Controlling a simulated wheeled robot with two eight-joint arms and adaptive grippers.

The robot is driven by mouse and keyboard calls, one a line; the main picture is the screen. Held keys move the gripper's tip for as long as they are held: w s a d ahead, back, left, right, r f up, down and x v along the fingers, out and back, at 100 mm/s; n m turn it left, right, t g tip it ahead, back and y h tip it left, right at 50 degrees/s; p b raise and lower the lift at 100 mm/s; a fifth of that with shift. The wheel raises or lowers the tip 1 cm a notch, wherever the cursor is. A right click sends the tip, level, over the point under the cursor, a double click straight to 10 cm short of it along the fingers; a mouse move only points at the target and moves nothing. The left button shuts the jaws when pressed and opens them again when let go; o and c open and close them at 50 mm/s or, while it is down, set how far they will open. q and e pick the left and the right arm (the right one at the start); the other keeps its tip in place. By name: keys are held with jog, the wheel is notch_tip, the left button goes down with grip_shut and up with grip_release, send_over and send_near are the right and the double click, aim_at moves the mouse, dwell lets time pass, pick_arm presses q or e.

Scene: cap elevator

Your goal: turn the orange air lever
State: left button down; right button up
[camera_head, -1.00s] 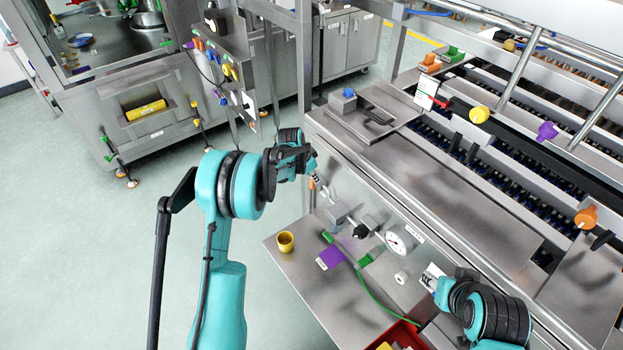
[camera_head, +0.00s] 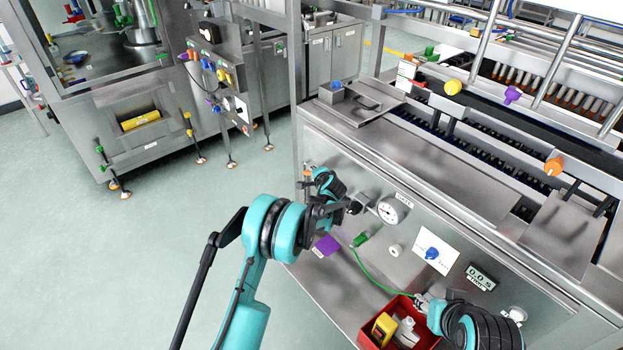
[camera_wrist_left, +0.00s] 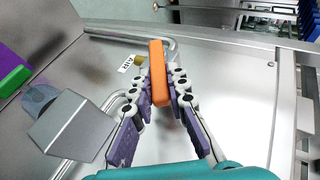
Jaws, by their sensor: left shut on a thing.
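The orange air lever (camera_wrist_left: 158,72) stands upright in the left wrist view, between the two purple-padded fingers of my left gripper (camera_wrist_left: 162,82). The gripper is shut on it, with one finger along each side. A label and a small brass fitting (camera_wrist_left: 139,60) sit on the panel behind it. In the head view a bit of orange shows beside my left wrist, but my left gripper's fingers are mostly hidden there. My right gripper (camera_head: 423,302) is at the lower right, above the red bin's edge; its jaw opening is too small to judge.
The steel panel carries a pressure gauge (camera_head: 388,211), a green connector (camera_head: 360,240) with hose, and a blue knob (camera_head: 432,254). The red bin (camera_head: 374,318) holds yellow and grey parts. A grey block (camera_wrist_left: 82,125) stands left of my left gripper. Floor is clear at left.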

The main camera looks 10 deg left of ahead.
pick_arm(q)
jog(key=shift+s+d+f+m+t+y+b, duration=0.2)
jog(key=shift+f+m+t+y, duration=0.35)
jog(key=shift+f+t+y, duration=0.5)
jog(key=shift+s+d+f+m+t+y+b, duration=0.1)
jog(key=shift+d+f+m+t+y+b, duration=0.1)
jog(key=shift+f+m+t+y, duration=0.85)
jog(key=shift+r+n+t, duration=0.4)
jog(key=shift+n, duration=0.1)
jog(key=c, duration=1.5)
grip_release()
jog(key=shift+a, duration=0.1)
notch_tip(320, 180, up, 10)
